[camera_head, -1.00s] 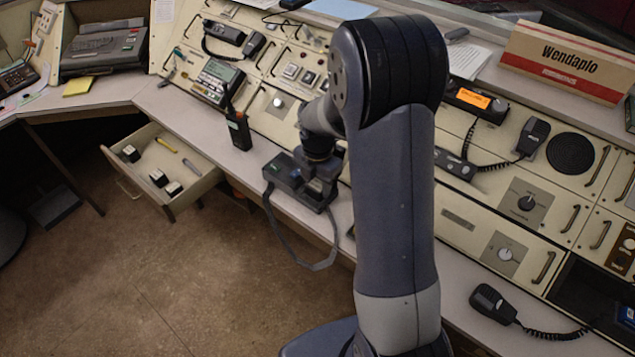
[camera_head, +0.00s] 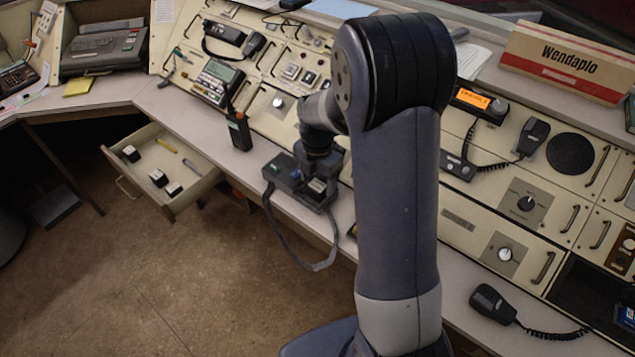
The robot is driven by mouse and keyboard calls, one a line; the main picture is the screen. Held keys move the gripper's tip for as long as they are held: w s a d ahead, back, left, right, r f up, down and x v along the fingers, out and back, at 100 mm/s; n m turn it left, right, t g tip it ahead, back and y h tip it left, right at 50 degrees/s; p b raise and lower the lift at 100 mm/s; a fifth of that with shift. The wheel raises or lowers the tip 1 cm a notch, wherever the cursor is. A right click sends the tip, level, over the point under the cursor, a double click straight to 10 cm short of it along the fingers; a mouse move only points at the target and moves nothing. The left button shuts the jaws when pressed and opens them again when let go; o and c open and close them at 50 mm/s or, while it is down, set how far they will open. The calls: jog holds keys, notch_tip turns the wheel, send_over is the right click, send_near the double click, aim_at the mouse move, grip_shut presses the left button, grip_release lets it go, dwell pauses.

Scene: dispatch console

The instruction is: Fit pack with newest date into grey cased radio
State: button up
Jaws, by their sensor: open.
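The grey cased radio (camera_head: 283,178) lies on the front edge of the desk, its dark strap hanging in a loop over the edge. My gripper (camera_head: 318,178) is low over its right end, with open jaws. A small pack with a pale face (camera_head: 317,187) shows between or just below the jaws, at the right end of the radio; I cannot tell how deep it sits. Three small dark packs with pale tops lie in the open drawer: one at the left (camera_head: 130,153), one in the middle (camera_head: 158,178), one near the front (camera_head: 174,189). Their dates are too small to read.
The open drawer (camera_head: 205,184) juts out at the left and also holds a yellow pen (camera_head: 167,145). A black handheld radio (camera_head: 239,132) stands upright on the desk left of my gripper. The sloped console rises behind. My arm hides part of the desk.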

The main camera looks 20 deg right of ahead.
aim_at(318, 186)
notch_tip(318, 186, up, 10)
jog(key=shift+r, duration=0.25)
jog(key=shift+f, duration=0.1)
notch_tip(318, 186, down, 12)
jog(key=shift+r, duration=1.9)
